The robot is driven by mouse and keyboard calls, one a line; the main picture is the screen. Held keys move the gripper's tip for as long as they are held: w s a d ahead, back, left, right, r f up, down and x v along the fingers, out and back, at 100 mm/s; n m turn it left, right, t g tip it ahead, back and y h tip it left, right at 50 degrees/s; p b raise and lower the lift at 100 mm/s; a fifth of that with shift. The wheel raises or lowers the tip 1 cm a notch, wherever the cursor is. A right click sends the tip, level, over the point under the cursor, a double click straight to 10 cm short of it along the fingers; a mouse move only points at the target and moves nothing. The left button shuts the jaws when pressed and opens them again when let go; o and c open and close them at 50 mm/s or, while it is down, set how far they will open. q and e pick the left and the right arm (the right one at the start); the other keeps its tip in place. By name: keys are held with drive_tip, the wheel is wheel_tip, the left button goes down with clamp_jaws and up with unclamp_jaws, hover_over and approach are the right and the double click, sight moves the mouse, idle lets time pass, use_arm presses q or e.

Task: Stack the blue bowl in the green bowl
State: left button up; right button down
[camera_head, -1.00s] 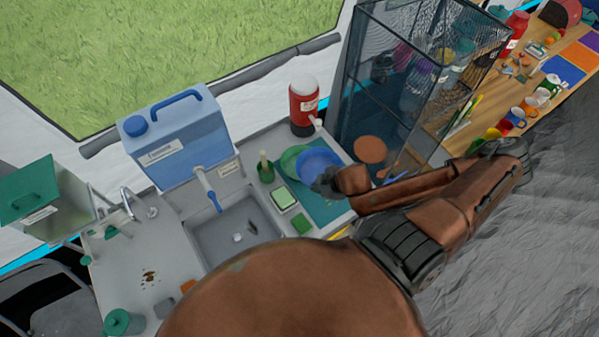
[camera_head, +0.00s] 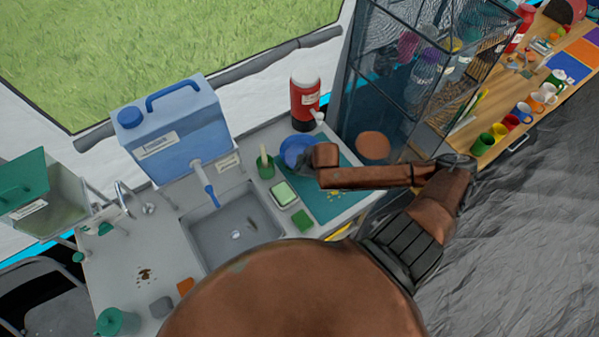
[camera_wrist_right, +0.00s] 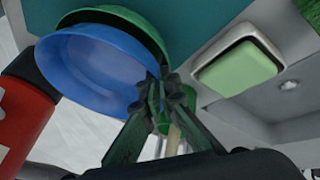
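The blue bowl (camera_head: 293,149) is over the left end of the teal mat in the head view; in the wrist view it also shows large (camera_wrist_right: 90,70). The green bowl (camera_wrist_right: 122,14) shows as a rim behind the blue bowl in the wrist view; in the head view it is almost wholly hidden beneath it. The bowls overlap, but I cannot tell whether they touch. My right gripper (camera_head: 307,159) is at the blue bowl's right side. In the wrist view its fingers (camera_wrist_right: 163,88) are closed together on the bowl's rim. My left gripper is out of view.
A teal mat (camera_head: 335,200) lies on the counter beside the sink (camera_head: 235,230). A green cup with a brush (camera_head: 265,168), a soap dish (camera_head: 284,195) and a green sponge (camera_head: 302,220) stand close by. A red dispenser (camera_head: 305,100) stands behind the bowls, with a mesh rack to the right.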

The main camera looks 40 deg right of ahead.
drive_tip(key=shift+s+f, duration=0.25)
drive_tip(key=shift+f, duration=1)
drive_tip(key=shift+s+a+f, duration=0.2)
drive_tip(key=shift+s+f, duration=0.1)
drive_tip(key=shift+s, duration=0.05)
drive_tip(key=c, duration=2.3)
unclamp_jaws()
drive_tip(key=shift+w+f, duration=0.15)
drive_tip(key=shift+f, duration=0.1)
drive_tip(key=shift+c, duration=0.2)
drive_tip(key=shift+o, duration=0.9)
drive_tip(key=shift+d, duration=0.25)
drive_tip(key=w+p+v, duration=0.1)
drive_tip(key=v, duration=1.1)
drive_tip(key=shift+r, duration=0.35)
